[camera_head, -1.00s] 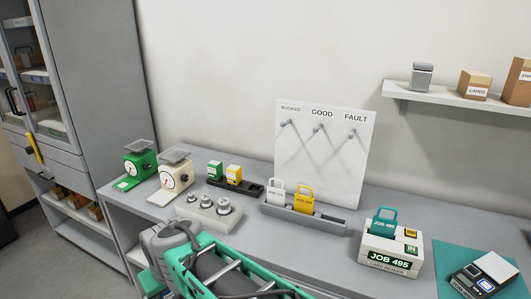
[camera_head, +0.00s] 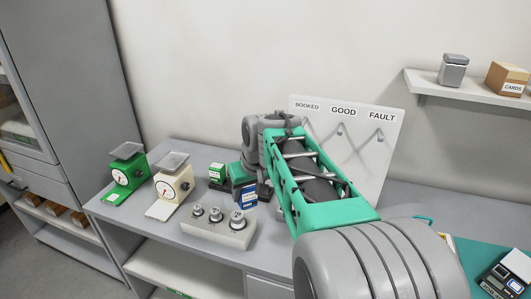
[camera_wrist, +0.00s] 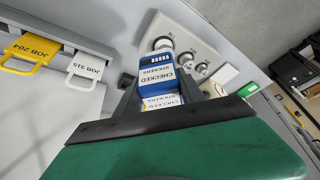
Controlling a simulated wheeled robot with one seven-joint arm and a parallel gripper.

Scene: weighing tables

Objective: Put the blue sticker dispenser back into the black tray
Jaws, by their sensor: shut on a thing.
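The blue sticker dispenser (camera_head: 249,197) is held in my gripper (camera_head: 247,186), over the table behind the weight block. In the wrist view the dispenser (camera_wrist: 157,70) sits between the two dark fingers of my gripper (camera_wrist: 168,92), its "CHECKED STICKERS" label showing. The black tray (camera_head: 223,188) is mostly hidden behind my gripper and arm; only a dark bit shows below the green dispenser (camera_head: 217,172). The yellow dispenser is not clearly visible. I cannot tell whether the blue dispenser touches the tray.
A block with several weights (camera_head: 217,230) stands in front of the gripper. A green scale (camera_head: 122,175) and a cream scale (camera_head: 171,182) stand to the left. A yellow JOB 204 tag (camera_wrist: 33,49) and a white JOB 315 tag (camera_wrist: 87,68) show in the wrist view.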

